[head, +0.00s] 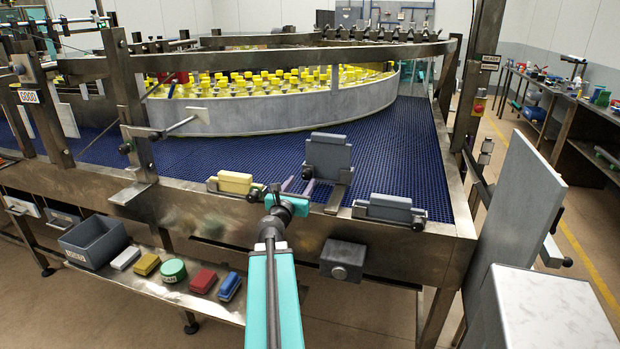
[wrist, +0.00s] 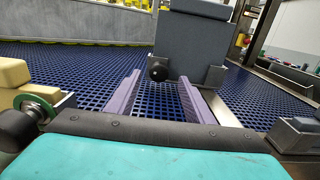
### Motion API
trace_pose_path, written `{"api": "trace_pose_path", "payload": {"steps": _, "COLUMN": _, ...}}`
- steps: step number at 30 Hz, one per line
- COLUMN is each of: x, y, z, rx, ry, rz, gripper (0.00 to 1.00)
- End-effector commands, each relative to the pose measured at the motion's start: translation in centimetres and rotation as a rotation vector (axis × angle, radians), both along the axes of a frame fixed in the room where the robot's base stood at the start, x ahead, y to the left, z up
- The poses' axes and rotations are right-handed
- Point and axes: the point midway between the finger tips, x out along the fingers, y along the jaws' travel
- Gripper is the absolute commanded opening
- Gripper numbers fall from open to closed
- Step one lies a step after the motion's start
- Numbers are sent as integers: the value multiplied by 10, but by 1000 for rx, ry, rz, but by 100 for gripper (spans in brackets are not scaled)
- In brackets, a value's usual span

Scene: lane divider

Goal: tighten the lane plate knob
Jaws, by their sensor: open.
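The lane plate (head: 328,155) is a grey upright plate at the front edge of the blue conveyor. It also stands straight ahead in the wrist view (wrist: 195,48). Its dark round knob (wrist: 158,71) sits low on the plate's left part; in the head view the knob (head: 307,172) is small, close to my fingertips. My gripper (head: 298,185) is open, with two purple fingers pointing at the plate. In the wrist view, the knob appears between the fingertips (wrist: 159,80), seemingly just beyond them. Contact cannot be made out.
A yellow block (head: 235,182) on a bracket stands left of my gripper, and a lower grey block (head: 390,207) stands right. Yellow-capped bottles (head: 270,85) fill the curved lane behind. A shelf below holds a grey bin (head: 95,242) and several coloured blocks.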

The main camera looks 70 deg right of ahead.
Motion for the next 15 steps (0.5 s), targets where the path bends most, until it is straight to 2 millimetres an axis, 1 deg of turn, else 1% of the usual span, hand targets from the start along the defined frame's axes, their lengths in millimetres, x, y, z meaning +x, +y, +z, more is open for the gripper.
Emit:
{"api": "trace_pose_path", "payload": {"steps": 1, "x": 0, "y": -5, "z": 0, "rx": 0, "ry": 0, "rz": -1, "gripper": 48}}
{"api": "trace_pose_path", "payload": {"steps": 8, "x": 4, "y": -19, "z": 0, "rx": 0, "ry": 0, "rz": 3, "gripper": 48}}
{"api": "trace_pose_path", "payload": {"steps": 15, "x": 6, "y": -39, "z": 0, "rx": 0, "ry": 0, "rz": 5, "gripper": 48}}
